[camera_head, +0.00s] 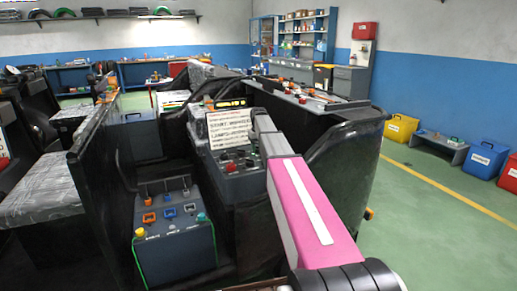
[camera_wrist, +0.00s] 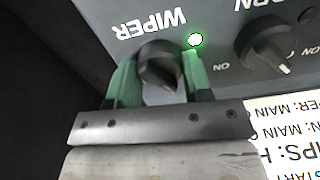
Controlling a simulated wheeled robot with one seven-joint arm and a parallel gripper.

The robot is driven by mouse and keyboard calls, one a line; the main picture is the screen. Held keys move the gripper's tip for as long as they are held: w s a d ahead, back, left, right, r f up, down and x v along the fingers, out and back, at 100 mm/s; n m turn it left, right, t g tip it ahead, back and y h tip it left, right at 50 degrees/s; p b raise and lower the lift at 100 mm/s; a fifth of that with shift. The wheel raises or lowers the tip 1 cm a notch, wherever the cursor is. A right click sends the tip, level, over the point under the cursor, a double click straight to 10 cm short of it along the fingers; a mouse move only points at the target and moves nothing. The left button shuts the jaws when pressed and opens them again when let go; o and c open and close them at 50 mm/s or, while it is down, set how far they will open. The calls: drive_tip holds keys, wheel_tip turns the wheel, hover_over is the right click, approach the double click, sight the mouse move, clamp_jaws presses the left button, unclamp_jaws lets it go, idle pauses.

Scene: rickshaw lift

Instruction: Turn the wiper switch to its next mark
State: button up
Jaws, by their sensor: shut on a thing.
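The wiper switch (camera_wrist: 160,66) is a dark round knob on a grey panel, below the upside-down label WIPER in the wrist view. My gripper (camera_wrist: 158,80) has its green fingers on either side of the knob and is shut on it. A round green light (camera_wrist: 195,40) glows beside the knob, above the right finger. The knob's lower part and any marks there are hidden by my gripper. In the head view, the panel (camera_head: 243,183) with its knobs stands left of my pink arm, and my gripper's fingers cannot be made out.
A second knob (camera_wrist: 266,48) with a pale pointer sits close right of my gripper. A printed sheet (camera_wrist: 291,125) lies at lower right; a white sign (camera_head: 229,128) stands behind the panel. A separate box of switches (camera_head: 174,234) is lower left.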

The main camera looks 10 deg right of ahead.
drive_tip(key=shift+n, duration=1.6)
drive_tip(key=o, duration=0.9)
drive_tip(key=shift+r, duration=0.1)
wheel_tip(320, 180, up, 11)
drive_tip(key=shift+f, duration=0.2)
